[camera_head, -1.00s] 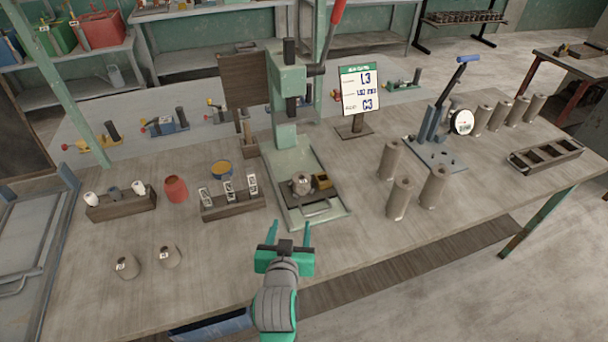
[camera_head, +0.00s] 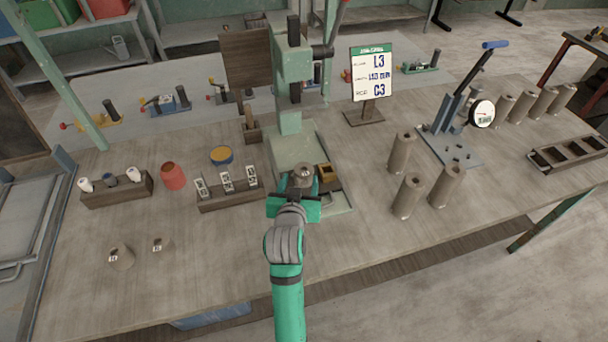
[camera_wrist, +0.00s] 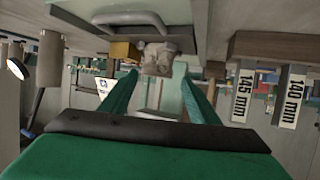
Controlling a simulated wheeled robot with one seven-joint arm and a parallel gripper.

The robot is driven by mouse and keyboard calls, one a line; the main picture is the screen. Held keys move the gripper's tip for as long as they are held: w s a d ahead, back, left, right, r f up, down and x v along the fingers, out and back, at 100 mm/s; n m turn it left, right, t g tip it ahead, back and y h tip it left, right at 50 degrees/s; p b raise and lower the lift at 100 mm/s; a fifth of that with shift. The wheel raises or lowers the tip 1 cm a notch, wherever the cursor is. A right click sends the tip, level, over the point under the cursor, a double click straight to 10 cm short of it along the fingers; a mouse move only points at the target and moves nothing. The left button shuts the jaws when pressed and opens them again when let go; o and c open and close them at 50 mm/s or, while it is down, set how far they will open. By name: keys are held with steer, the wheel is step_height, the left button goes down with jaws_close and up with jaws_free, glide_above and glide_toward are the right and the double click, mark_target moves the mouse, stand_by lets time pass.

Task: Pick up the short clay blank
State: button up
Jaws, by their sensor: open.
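A short grey-brown clay blank (camera_head: 303,172) with a small knob-like top sits on the base plate of the green press (camera_head: 289,120). My gripper (camera_head: 299,185) is open in front of it, low over the press base. In the wrist view the clay blank (camera_wrist: 167,62) shows between and just beyond the two green fingers (camera_wrist: 160,82); I see no clear contact. Two other short clay pieces, a larger one (camera_head: 121,258) and a smaller one (camera_head: 162,245), stand on the bench at the front left. The blank's lower part is partly hidden by my gripper in the head view.
A small yellow-brown block (camera_head: 325,171) sits right of the blank. A wooden rack with number cards (camera_head: 229,197) stands to the left. Several tall clay cylinders (camera_head: 446,185) and a sign (camera_head: 372,75) stand right. The front bench is mostly clear.

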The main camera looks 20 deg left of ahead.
mark_target(303, 176)
steer(key=x, duration=0.5)
steer(key=shift+d+f, duration=0.15)
steer(key=shift+d, duration=0.1)
steer(key=c, duration=1)
